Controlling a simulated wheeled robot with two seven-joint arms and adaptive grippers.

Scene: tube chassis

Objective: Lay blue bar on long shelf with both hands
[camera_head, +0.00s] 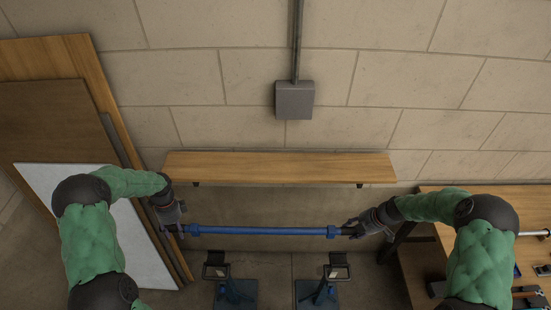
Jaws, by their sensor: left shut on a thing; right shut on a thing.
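The blue bar (262,231) is held level between my two hands, in front of and, in the picture, below the long shelf (280,165). My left gripper (180,230) is shut on the bar's left end. My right gripper (347,230) is shut on its right end. The bar has thicker collars near both ends. The wooden shelf is fixed to the block wall on small dark brackets, and its top looks empty. The bar is apart from the shelf. The very ends of the bar are partly hidden by the fingers.
Two dark stands with blue bases, a left one (229,290) and a right one (322,290), stand on the floor below the bar. Boards (52,110) lean on the wall at left. A wooden workbench (527,200) with tools is at right. A grey box (294,100) hangs above the shelf.

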